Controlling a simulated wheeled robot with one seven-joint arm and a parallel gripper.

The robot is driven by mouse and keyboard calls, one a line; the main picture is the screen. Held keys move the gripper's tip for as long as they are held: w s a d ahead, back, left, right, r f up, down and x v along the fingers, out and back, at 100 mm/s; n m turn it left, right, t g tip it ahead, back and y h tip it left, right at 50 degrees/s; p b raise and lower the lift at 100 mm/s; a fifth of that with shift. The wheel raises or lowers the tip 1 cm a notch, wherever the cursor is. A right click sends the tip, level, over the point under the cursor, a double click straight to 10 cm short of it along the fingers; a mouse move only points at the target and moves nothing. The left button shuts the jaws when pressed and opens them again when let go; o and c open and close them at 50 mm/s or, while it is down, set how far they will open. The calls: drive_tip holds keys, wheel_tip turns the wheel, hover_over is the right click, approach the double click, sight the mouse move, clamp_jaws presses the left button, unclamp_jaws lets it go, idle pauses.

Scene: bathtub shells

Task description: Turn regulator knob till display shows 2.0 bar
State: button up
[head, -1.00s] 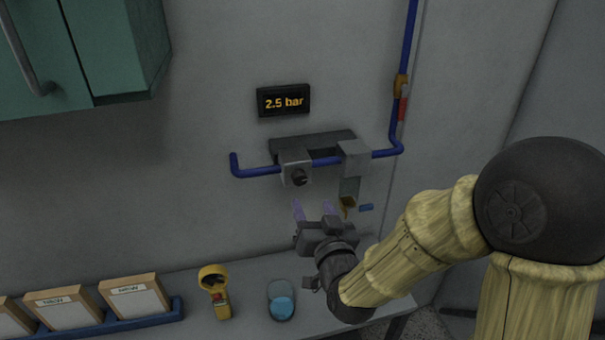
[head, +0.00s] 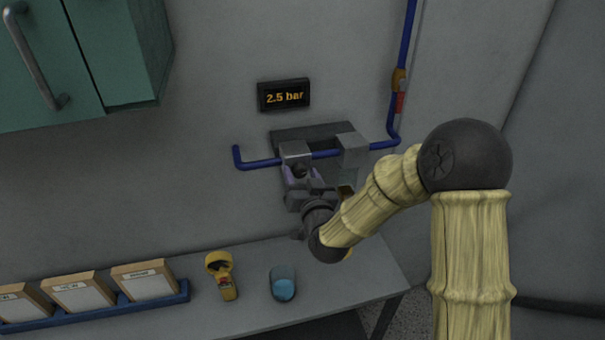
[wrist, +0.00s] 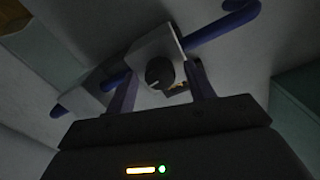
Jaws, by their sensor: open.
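The display (head: 284,96) on the wall reads 2.5 bar. Below it, a grey regulator block (head: 296,151) sits on a blue pipe (head: 262,163), with a dark round knob (head: 300,170) on its front. In the wrist view the knob (wrist: 160,73) has a pale pointer mark and lies between the two purple fingers. My gripper (head: 300,177) is open at the regulator; in the wrist view my gripper (wrist: 163,88) has one finger on each side of the knob, with gaps showing. Whether the fingertips touch the block is unclear.
A second grey block (head: 354,150) is on the pipe to the right. The pipe rises at right past an orange-and-red fitting (head: 399,90).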

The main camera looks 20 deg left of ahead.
drive_tip(key=c, duration=1)
drive_tip(key=shift+f+n+b, duration=0.2)
drive_tip(key=shift+n+b, duration=0.1)
drive_tip(key=shift+b, duration=0.4)
drive_tip(key=shift+n+b, duration=0.6)
drive_tip(key=shift+b, duration=0.35)
drive_tip(key=shift+r+n+b, duration=0.15)
drive_tip(key=shift+n+b, duration=0.45)
drive_tip(key=o, duration=1)
